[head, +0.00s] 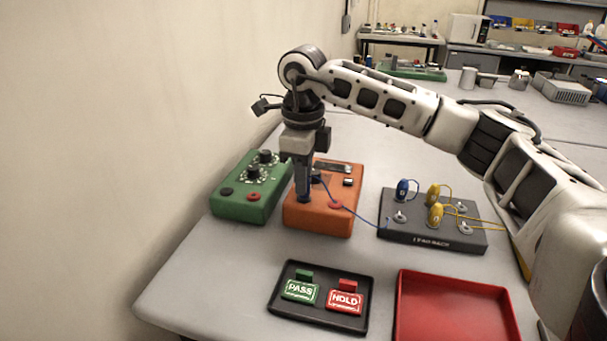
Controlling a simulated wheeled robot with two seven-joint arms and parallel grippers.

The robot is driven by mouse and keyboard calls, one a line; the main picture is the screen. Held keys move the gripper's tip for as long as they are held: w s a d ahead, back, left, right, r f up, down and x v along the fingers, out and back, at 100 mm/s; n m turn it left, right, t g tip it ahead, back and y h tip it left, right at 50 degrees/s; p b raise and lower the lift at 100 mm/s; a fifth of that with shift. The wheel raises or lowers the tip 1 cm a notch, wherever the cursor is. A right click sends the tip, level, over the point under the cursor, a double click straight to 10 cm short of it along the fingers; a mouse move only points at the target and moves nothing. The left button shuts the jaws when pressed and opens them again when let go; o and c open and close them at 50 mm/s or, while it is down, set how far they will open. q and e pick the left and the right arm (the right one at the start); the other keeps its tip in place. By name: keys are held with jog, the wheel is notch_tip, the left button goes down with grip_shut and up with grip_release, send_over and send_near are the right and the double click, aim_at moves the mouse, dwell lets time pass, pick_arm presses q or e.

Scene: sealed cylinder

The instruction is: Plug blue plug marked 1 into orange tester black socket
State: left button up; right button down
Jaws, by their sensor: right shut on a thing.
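The orange tester (344,222) stands on the table below my right gripper. Its red socket (335,205) shows on the top, right of the gripper; the black socket is hidden behind the gripper. My right gripper (304,197) points down at the left part of the tester and is shut on a blue plug, mostly hidden by the fingers. A thin blue cable (357,215) runs from it to the dark plug stand (431,237). The plug's number and whether its tip is in the socket cannot be seen. My left gripper is out of view.
A green tester (234,207) stands close on the left, near the wall. The stand holds another blue plug (402,189) and two yellow plugs (435,214). In front are a black tray (323,322) with PASS and HOLD tags and an empty red tray (450,310).

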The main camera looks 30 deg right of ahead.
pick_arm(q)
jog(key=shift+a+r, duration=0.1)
pick_arm(e)
jog(key=shift+f, duration=0.15)
dwell(0.5)
jog(key=c, duration=1.2)
grip_release()
notch_tip(320, 180, up, 7)
jog(key=shift+w+r+b, duration=0.1)
jog(key=shift+r+b, duration=0.05)
jog(key=shift+b, duration=0.15)
pick_arm(q)
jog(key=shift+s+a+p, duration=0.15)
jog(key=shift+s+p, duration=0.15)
jog(key=shift+p, duration=0.9)
pick_arm(e)
notch_tip(320, 180, up, 9)
jog(key=shift+f, duration=0.15)
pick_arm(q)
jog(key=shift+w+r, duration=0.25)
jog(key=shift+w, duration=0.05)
